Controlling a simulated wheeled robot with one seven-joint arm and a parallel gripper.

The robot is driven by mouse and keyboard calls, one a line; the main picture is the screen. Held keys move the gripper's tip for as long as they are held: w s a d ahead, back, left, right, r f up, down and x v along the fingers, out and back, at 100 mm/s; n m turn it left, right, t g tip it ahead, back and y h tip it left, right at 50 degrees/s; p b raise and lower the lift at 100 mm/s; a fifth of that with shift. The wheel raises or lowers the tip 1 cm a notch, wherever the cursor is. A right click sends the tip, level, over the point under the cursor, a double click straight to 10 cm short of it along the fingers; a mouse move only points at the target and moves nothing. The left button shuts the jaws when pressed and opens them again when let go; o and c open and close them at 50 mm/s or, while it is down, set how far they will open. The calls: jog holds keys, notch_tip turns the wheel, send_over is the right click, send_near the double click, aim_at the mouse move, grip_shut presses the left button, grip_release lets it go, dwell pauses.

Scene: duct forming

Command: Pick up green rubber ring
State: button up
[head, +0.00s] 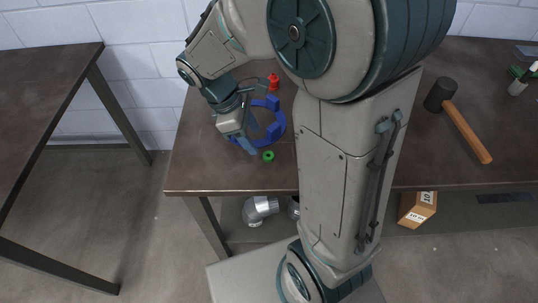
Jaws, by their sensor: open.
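A small green rubber ring (268,156) lies flat on the dark table, near its front left part. My gripper (246,147) points down just left of the green ring and appears apart from it. Its jaws are open, though the fingertips are small and partly hidden in this view. A larger blue ring-shaped part (280,126) with upright tabs lies just behind the green ring, partly hidden by my gripper.
A red piece (273,81) stands behind the blue part. A mallet (459,118) lies on the right of the dark table (200,172). Silver duct pieces (260,210) and a cardboard box (416,208) are below. Another table (40,80) stands at left.

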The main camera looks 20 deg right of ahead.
aim_at(264, 155)
jog(key=shift+d+x, duration=0.2)
jog(key=shift+x, duration=3.25)
jog(key=shift+r, duration=0.1)
jog(key=c, duration=1.1)
